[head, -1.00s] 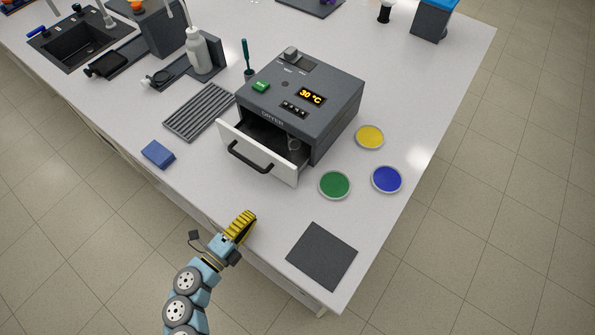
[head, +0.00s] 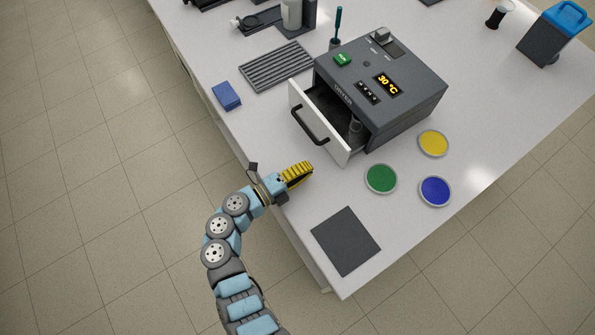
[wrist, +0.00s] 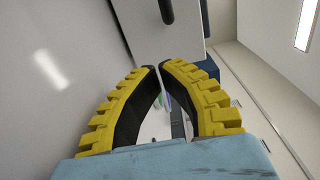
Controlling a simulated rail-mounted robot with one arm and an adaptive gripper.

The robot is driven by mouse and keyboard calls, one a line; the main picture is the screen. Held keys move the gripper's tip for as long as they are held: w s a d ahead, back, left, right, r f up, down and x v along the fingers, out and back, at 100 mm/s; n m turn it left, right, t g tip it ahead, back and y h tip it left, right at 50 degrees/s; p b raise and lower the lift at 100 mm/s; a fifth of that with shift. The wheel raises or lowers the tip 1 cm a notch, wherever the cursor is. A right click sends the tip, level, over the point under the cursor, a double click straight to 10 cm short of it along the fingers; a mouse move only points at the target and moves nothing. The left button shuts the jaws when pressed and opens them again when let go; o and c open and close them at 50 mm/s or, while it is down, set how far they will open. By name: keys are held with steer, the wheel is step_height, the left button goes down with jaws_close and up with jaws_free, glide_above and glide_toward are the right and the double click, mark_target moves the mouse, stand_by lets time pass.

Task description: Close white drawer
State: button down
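The white drawer (head: 299,97) is pulled out of the grey dryer (head: 405,110), with its black handle (head: 309,127) facing the table's front edge.
Green (head: 381,178), blue (head: 435,191) and yellow (head: 433,143) dishes lie right of the dryer. A dark mat (head: 346,241) lies near the front corner. A blue block (head: 227,96) and a ribbed grey rack (head: 277,66) lie left of the drawer.

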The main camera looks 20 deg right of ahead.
mark_target(336, 152)
steer(key=p+x, duration=0.1)
steer(key=x, duration=0.7)
steer(key=shift+d, duration=0.15)
